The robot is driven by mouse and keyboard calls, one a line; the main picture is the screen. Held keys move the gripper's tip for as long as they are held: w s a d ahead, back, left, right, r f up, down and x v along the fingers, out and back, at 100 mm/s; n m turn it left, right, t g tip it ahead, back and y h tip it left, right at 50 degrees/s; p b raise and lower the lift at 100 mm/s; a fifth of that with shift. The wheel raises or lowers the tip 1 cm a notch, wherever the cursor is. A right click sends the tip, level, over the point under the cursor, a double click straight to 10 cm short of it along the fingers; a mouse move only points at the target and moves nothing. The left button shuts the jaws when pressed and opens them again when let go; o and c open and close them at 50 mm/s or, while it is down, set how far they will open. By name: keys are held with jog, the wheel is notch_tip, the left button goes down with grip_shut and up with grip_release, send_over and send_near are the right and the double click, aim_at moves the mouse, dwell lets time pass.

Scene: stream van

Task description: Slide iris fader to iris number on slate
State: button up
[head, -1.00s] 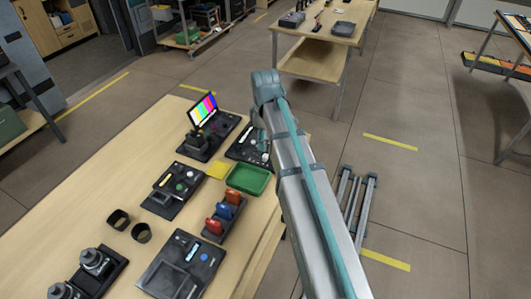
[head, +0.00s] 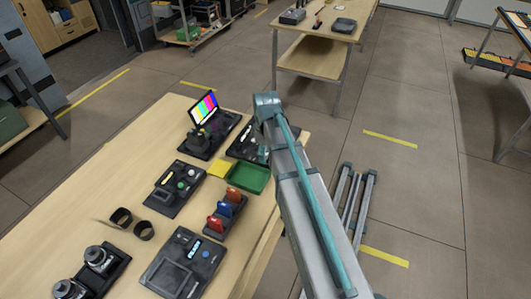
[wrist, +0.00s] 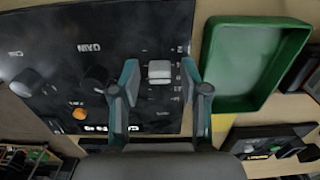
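The iris fader is most likely the pale grey cap (wrist: 159,72) on a black control panel (wrist: 60,60) in the wrist view, with small scale marks beside it. The marks are too small to read. My gripper (wrist: 160,78) is open, with one teal fingertip on each side of the cap. I cannot tell whether either finger touches it. In the head view the panel (head: 243,148) is at the table's far right edge, partly behind my arm, which hides the gripper. I cannot make out a slate or its iris number for certain.
Black knobs (wrist: 25,82) and an orange button (wrist: 79,114) are on the panel. A green tray (wrist: 254,62) lies beside it. A colour-bar monitor (head: 203,107), a yellow pad (head: 222,169), red and blue items (head: 226,210) and a grey device (head: 183,265) stand nearby on the table.

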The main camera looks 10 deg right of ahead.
grip_shut()
jog(key=shift+s+d, duration=0.75)
jog(key=shift+d, duration=0.1)
jog(key=shift+o, duration=1)
grip_release()
jog(key=shift+r, duration=0.15)
notch_tip(320, 180, up, 12)
